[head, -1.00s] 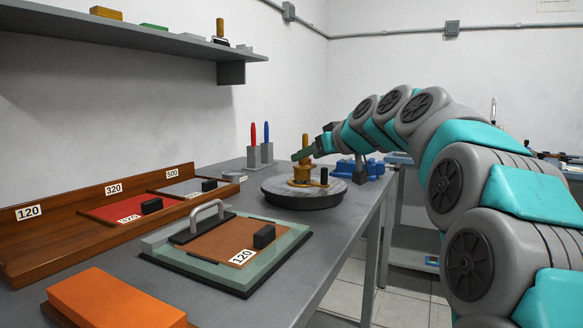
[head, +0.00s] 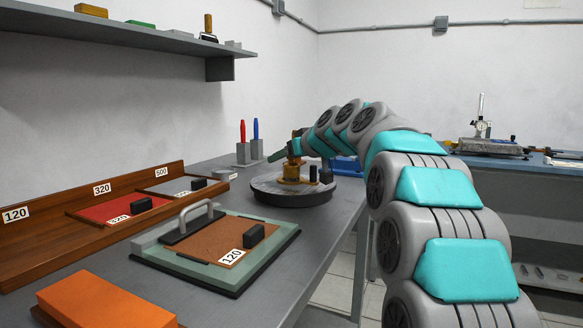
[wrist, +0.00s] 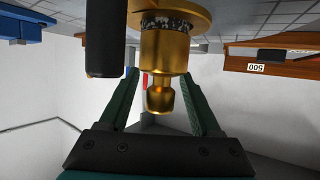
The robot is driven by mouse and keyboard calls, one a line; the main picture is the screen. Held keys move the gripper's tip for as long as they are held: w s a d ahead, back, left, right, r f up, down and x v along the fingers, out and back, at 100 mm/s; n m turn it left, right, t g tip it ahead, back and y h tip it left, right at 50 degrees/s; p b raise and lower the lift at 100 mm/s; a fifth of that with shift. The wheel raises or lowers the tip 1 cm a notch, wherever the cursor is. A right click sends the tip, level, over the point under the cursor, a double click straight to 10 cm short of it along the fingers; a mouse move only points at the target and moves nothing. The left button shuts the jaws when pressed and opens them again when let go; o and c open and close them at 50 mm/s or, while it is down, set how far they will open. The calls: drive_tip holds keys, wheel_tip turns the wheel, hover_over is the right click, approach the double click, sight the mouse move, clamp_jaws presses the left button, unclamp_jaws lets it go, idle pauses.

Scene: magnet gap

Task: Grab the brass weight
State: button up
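The brass weight (head: 293,173) stands on a round grey plate (head: 262,188) on the bench, its knob partly hidden behind my gripper (head: 296,147) in the head view. In the wrist view, which looks inverted, the weight (wrist: 164,50) hangs down from the top with its rounded knob (wrist: 160,98) between the two green fingers of my gripper (wrist: 162,102). The fingers are open, with a visible gap on each side of the knob. A dark cylinder (wrist: 103,40) stands close beside the weight, near the left finger in the wrist view.
A green-framed tray with a 120 label (head: 215,250) and an orange block (head: 105,300) lie in front. A wooden rack (head: 120,210) runs along the left.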

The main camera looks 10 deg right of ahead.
clamp_jaws()
idle(0.3)
idle(0.9)
